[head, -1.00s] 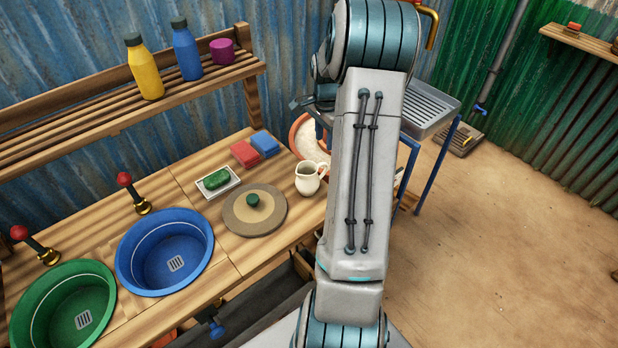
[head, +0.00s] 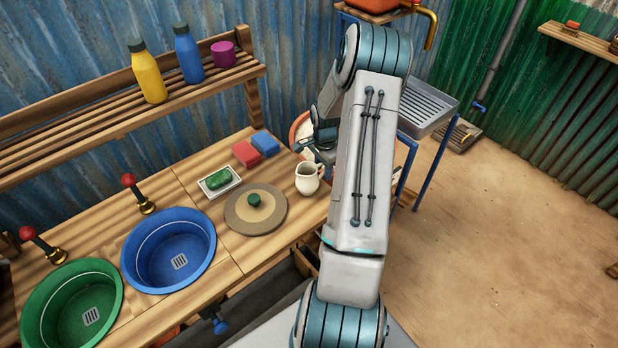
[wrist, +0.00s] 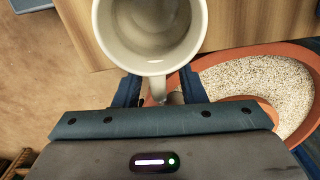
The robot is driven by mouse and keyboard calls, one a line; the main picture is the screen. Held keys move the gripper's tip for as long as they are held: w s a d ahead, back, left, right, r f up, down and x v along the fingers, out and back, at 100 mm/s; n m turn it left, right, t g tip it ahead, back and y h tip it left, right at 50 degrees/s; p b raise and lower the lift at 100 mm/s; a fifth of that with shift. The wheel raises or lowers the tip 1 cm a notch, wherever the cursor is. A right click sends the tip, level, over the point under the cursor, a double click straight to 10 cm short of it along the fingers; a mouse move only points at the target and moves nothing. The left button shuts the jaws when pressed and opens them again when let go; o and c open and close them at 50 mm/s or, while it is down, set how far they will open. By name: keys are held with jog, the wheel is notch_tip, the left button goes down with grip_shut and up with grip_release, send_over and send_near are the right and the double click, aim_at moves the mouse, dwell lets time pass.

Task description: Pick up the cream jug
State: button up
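The cream jug (head: 308,180) stands upright near the right end of the wooden counter in the head view. In the wrist view the jug (wrist: 150,58) fills the top middle, seen from above, and looks empty. Its handle (wrist: 158,88) points toward my gripper (wrist: 160,80). The two blue fingers are apart, one on each side of the handle, with gaps visible, so my gripper is open. In the head view my gripper is partly hidden behind my arm, just behind and above the jug.
A round board with a green knob (head: 240,215), a soap dish (head: 219,190), and red (head: 246,152) and blue (head: 265,143) sponges lie left of the jug. A terracotta bowl of pale grains (wrist: 260,85) is close to my gripper. The blue basin (head: 150,270) is further left.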

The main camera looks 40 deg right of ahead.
grip_shut()
jog(key=shift+r, duration=0.15)
dwell(0.4)
jog(key=shift+r+b, duration=0.4)
jog(key=shift+r, duration=0.35)
jog(key=shift+s+d+r+b, duration=0.1)
jog(key=shift+d+r+b, duration=0.1)
jog(key=shift+r, duration=0.4)
jog(key=shift+s+d+r+b, duration=0.1)
jog(key=shift+r+b, duration=0.1)
jog(key=shift+r, duration=0.4)
jog(key=s+d+r+b, duration=0.2)
jog(key=s+d+r, duration=0.4)
jog(key=d, duration=0.2)
jog(key=shift+s+d+r, duration=0.15)
jog(key=shift+d+r, duration=0.2)
jog(key=shift+d, duration=0.05)
